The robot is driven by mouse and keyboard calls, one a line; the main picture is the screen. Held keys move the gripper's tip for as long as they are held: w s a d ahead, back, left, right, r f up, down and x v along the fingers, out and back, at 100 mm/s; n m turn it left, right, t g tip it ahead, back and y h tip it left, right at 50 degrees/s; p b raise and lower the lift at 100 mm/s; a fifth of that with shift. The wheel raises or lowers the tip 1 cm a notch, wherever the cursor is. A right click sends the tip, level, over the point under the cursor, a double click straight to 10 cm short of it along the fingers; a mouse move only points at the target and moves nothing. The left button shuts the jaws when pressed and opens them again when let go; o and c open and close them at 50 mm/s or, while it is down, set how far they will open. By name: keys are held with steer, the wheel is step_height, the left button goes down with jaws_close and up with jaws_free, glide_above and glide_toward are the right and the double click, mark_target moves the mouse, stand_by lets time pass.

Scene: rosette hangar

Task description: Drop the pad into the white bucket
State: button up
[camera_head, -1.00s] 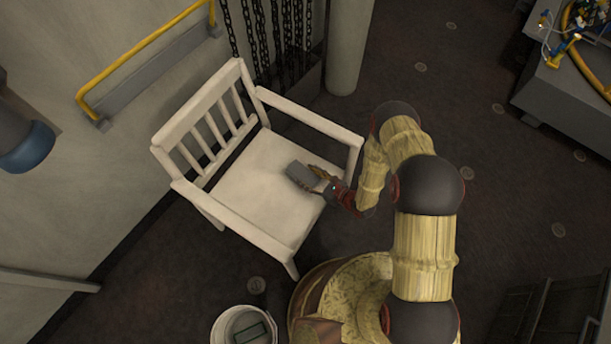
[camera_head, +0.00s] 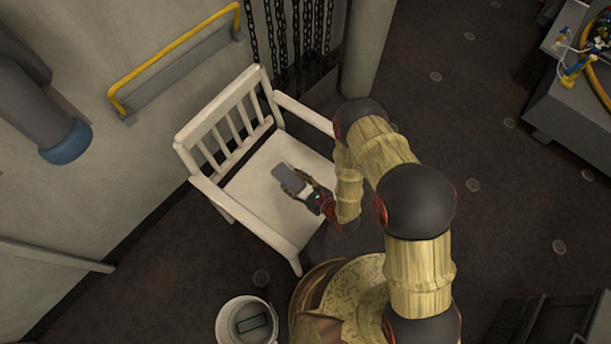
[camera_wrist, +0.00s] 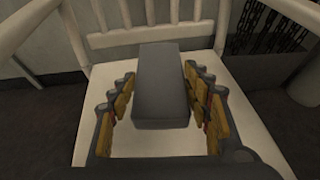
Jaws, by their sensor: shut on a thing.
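The pad (camera_head: 286,177) is a dark grey rectangular block. My gripper (camera_head: 300,184) is shut on it and holds it over the seat of the white chair (camera_head: 262,205). In the wrist view the pad (camera_wrist: 161,85) lies between the two yellow-padded fingers of my gripper (camera_wrist: 158,98). I cannot tell exactly how high it is above the seat. The white bucket (camera_head: 223,325) stands on the floor at the bottom of the head view, in front of the chair and left of my base. A dark, green-edged flat rectangle (camera_head: 251,324) lies inside it.
The chair's armrest (camera_head: 240,222) lies between the pad and the bucket in the head view. Chains (camera_head: 290,40) hang behind the chair. A yellow rail (camera_head: 175,55) and a grey pipe with a blue end (camera_head: 65,142) are at the left wall.

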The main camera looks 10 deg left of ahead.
steer(key=shift+s+a+r, duration=0.3)
steer(key=shift+s+a, duration=0.15)
steer(key=shift+a, duration=0.05)
steer(key=shift+s+a+r, duration=0.25)
steer(key=shift+s+a, duration=0.2)
